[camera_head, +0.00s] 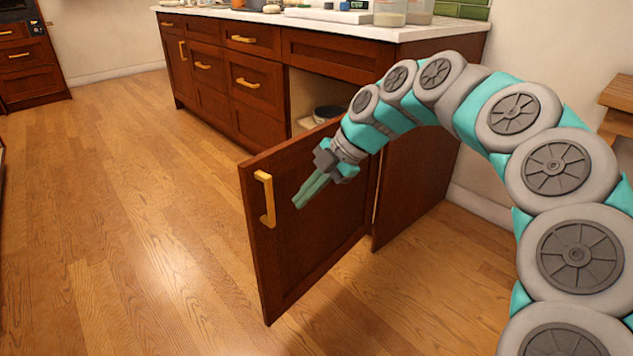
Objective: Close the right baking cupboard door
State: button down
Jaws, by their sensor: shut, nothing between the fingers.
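The right cupboard door (290,250) is dark reddish-brown wood and stands wide open, swung out from the counter over the floor. Its yellow bar handle (265,199) is near the free edge at the left, on the face turned towards me. My gripper (298,204) is shut and empty. It is in front of the door's upper part, just right of the handle and pointing down to the left. I cannot tell whether it touches the door. The open cupboard (302,95) shows behind the door, and the door hides its lower part.
A dark bowl (328,113) sits inside the cupboard. The white countertop (405,33) above holds several jars and small items. Closed drawers (258,88) are to the left. The wooden floor (130,220) is clear at the left. A wooden piece of furniture (618,95) stands at the right edge.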

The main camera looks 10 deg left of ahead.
jog(key=shift+w+a+f, duration=0.3)
jog(key=shift+a+f, duration=0.05)
jog(key=shift+a, duration=0.5)
jog(key=shift+w+a+f, duration=0.35)
jog(key=shift+a+f, duration=0.05)
jog(key=shift+a, duration=0.5)
jog(key=shift+w+a+f, duration=0.3)
jog(key=shift+a+f, duration=0.05)
jog(key=shift+a, duration=0.5)
